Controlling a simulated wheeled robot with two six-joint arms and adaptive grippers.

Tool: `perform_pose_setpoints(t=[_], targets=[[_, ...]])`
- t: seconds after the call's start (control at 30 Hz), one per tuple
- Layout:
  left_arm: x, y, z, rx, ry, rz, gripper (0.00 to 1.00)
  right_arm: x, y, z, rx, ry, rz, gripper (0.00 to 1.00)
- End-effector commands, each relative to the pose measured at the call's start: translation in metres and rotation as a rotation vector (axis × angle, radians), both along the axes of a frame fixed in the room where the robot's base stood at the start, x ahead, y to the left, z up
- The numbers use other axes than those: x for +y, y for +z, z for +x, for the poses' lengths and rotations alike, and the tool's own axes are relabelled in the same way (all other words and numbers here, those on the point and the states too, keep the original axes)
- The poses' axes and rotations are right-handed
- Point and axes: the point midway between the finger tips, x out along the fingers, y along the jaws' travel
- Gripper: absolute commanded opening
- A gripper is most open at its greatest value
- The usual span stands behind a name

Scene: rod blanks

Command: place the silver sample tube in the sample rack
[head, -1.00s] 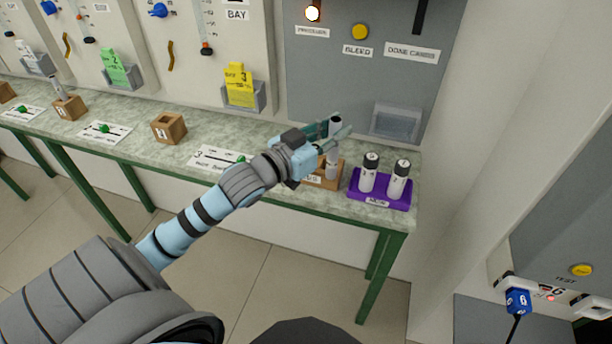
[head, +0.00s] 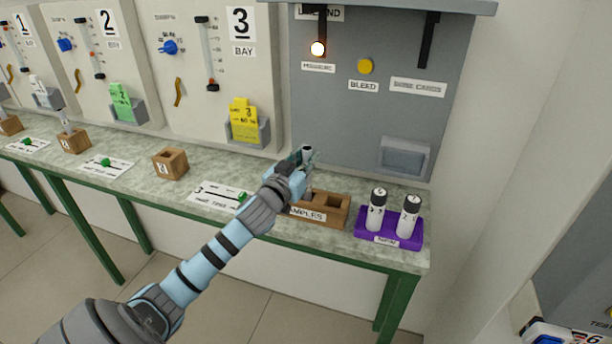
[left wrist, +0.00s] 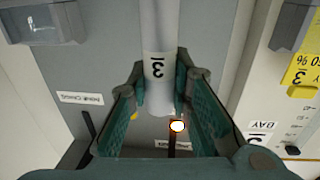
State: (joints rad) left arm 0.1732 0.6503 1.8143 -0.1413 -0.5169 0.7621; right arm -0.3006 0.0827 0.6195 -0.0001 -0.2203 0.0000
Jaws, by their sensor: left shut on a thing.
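My left gripper (head: 305,166) is shut on the silver sample tube (head: 307,150), whose dark top end shows above the fingers in the head view. In the left wrist view the tube (left wrist: 158,60) stands between the two fingers and carries a label 3. The wooden sample rack (head: 332,220), with a SAMPLES label, is on the bench just below the gripper. An open, empty hole shows in its right part. My right gripper is not in view.
A purple holder (head: 388,240) with two white, black-capped tubes stands right of the rack. A grey panel with a small bin (head: 404,157) rises behind.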

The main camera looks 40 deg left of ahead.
Motion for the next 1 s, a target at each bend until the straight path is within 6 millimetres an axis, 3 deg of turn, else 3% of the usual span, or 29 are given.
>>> perform_pose_setpoints(t=[0.17, 0.43, 0.47, 0.6, 0.9, 1.0], targets=[[0.000, -0.037, 0.000, 0.004, 0.000, -0.002, 0.01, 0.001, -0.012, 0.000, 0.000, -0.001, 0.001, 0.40], [-0.001, -0.038, 0.000, 0.002, -0.001, 0.001, 0.01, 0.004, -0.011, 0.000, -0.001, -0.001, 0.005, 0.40], [-0.001, -0.039, 0.000, 0.002, -0.001, 0.001, 0.21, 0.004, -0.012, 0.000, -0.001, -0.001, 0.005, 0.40], [-0.001, -0.038, 0.000, 0.002, -0.001, 0.001, 0.39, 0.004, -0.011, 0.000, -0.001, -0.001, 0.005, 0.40], [-0.001, -0.036, -0.001, 0.002, -0.001, 0.001, 0.39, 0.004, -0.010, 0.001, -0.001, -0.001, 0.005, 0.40], [-0.002, -0.038, -0.010, 0.004, -0.001, 0.005, 0.39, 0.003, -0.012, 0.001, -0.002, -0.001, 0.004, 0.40]])
